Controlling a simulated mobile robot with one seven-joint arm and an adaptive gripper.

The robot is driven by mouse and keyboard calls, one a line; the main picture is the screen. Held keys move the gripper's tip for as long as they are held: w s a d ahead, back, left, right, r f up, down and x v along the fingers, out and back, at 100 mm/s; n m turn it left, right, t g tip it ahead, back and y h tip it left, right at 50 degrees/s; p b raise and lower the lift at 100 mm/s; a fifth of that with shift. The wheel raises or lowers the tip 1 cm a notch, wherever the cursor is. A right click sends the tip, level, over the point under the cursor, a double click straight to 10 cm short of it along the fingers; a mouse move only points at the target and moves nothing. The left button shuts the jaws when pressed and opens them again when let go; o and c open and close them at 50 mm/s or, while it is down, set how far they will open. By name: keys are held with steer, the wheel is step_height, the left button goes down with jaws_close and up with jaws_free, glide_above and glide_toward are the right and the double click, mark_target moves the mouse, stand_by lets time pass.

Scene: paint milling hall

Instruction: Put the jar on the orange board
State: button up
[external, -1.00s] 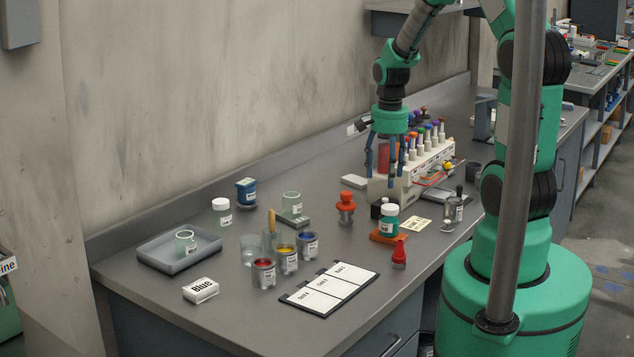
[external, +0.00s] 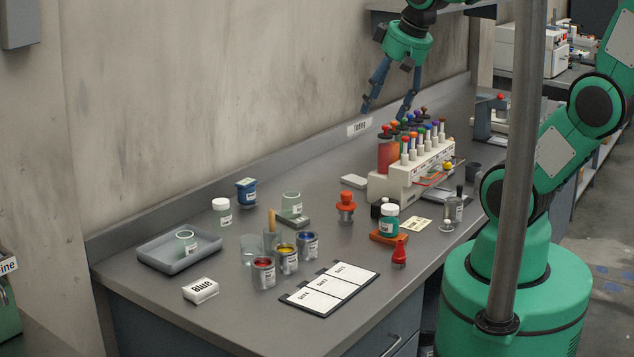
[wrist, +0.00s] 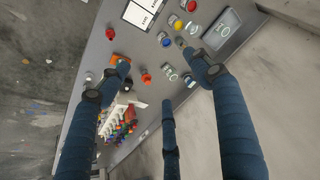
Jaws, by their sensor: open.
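My gripper (external: 385,112) is open and empty, raised high above the back of the bench near the wall. It is well apart from the jar, behind and above it. Its blue fingers are spread in the wrist view.
A white rack (external: 408,178) of colour-capped bottles stands behind the jar. Paint cans, a grey tray (external: 160,256) and a label board (external: 325,292) occupy the left side.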

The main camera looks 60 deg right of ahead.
steer(key=s+a+r+n, duration=0.2)
steer(key=s+a, duration=0.1)
steer(key=s, duration=0.2)
steer(key=shift+a+n+t+y, duration=0.15)
steer(key=shift+n+t+y, duration=0.15)
steer(key=shift+n+t, duration=0.1)
step_height(320, 180, down, 5)
steer(key=b, duration=0.4)
steer(key=shift+r+b, duration=0.15)
steer(key=shift+b, duration=0.25)
steer(key=shift+r, duration=0.1)
